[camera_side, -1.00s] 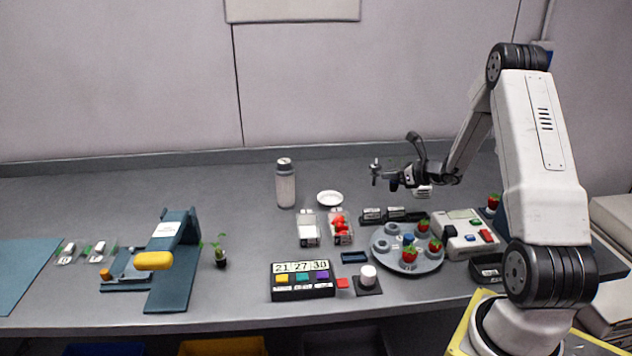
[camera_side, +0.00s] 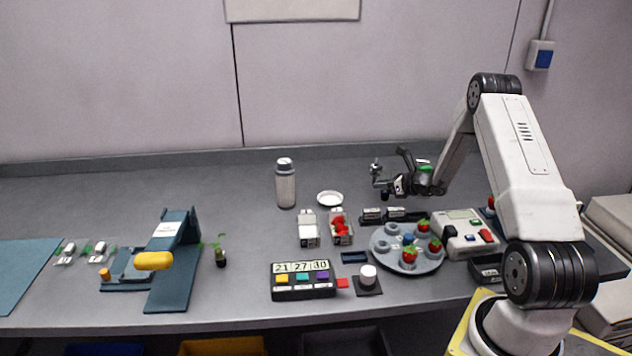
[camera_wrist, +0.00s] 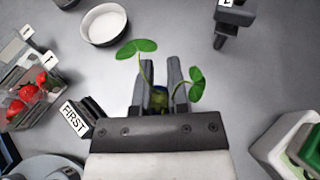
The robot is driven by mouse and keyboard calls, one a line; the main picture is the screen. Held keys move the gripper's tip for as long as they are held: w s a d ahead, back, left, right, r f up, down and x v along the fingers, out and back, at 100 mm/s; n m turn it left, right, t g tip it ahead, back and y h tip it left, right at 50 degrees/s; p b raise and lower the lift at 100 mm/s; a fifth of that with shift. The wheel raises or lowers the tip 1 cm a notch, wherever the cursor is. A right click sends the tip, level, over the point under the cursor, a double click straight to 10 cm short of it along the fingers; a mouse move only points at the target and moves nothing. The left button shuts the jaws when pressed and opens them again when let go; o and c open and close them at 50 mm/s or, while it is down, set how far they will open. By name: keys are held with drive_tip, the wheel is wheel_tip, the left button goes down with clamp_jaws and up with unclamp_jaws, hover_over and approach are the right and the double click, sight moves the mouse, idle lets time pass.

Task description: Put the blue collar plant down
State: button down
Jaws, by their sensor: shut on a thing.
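My gripper (camera_wrist: 158,88) is shut on a small plant, the blue collar plant (camera_wrist: 160,97), in the wrist view. Two green leaves on thin stems spread to either side of the fingers, and a bit of blue shows low between them. The fingers hide most of its body. In the side view my gripper (camera_side: 380,184) is above the back right part of the bench, behind the round grey carousel. The plant is too small to make out there.
Black blocks (camera_side: 384,216), one labelled FIRST (camera_wrist: 75,118), lie below. A white dish (camera_side: 330,198), berry punnet (camera_side: 340,228) and bottle (camera_side: 285,184) stand left. The carousel (camera_side: 383,259) holds strawberries. A small plant (camera_side: 221,258) stands beside the blue stand (camera_side: 172,287).

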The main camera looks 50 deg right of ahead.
drive_tip(key=shift+f, duration=1.1)
drive_tip(key=shift+f, duration=0.15)
drive_tip(key=c, duration=0.6)
unclamp_jaws()
drive_tip(key=shift+s+r, duration=0.15)
drive_tip(key=shift+r, duration=0.1)
drive_tip(key=shift+v, duration=3.6)
